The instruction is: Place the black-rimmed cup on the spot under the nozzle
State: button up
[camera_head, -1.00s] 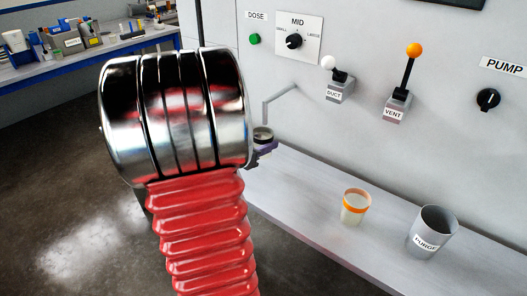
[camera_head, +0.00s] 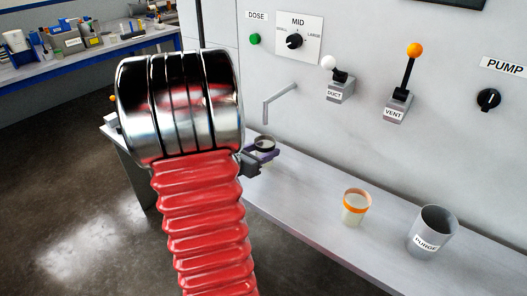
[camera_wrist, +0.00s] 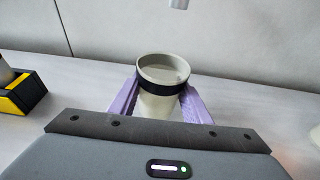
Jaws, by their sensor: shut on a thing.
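The black-rimmed cup (camera_head: 264,143) is upright, and it shows close up in the wrist view (camera_wrist: 163,72) as a pale cup with a black band below its lip. My gripper (camera_head: 262,154) is shut on it, with purple fingers on both sides of the cup in the wrist view (camera_wrist: 158,100). The nozzle (camera_head: 266,108) is a grey bent pipe from the wall, above the cup in the head view. Its tip (camera_wrist: 178,3) shows at the top of the wrist view, beyond the cup. I cannot tell whether the cup touches the shelf. The spot itself is not visible.
An orange-rimmed cup (camera_head: 355,206) and a grey PURGE container (camera_head: 432,231) stand to the right on the shelf (camera_head: 308,198). A yellow and black block (camera_wrist: 22,92) is at the left in the wrist view. Shelf between the cups is clear.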

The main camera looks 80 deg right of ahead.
jog(key=o, duration=1)
jog(key=shift+f, duration=0.1)
jog(key=shift+w+a+r, duration=0.25)
jog(key=shift+a+r, duration=0.1)
jog(key=shift+a, duration=0.2)
jog(key=v, duration=1)
jog(key=shift+w+a+r, duration=0.1)
jog(key=shift+a, duration=0.25)
